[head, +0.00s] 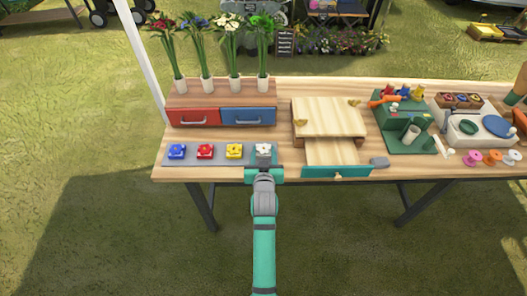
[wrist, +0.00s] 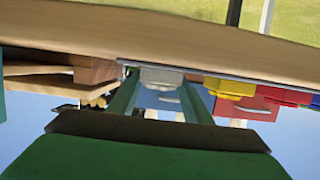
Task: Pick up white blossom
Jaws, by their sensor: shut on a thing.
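The white blossom (head: 263,149) is a small pale piece on a light grey block at the right end of the row on the grey mat (head: 217,161). My gripper (head: 263,172) reaches it from the table's front edge. In the wrist view, which is upside down, the block of the white blossom (wrist: 161,76) sits between my two green fingers, and my gripper (wrist: 160,92) is shut on it. The block appears at mat level; I cannot tell whether it is lifted. The fingers hide part of its sides.
Yellow (head: 234,151), red (head: 205,151) and blue (head: 176,151) blossoms stand left on the mat. Behind are a drawer unit (head: 220,101) with red and blue drawers and several vases. A wooden box (head: 329,117) with an open teal-fronted drawer (head: 336,171) is to the right.

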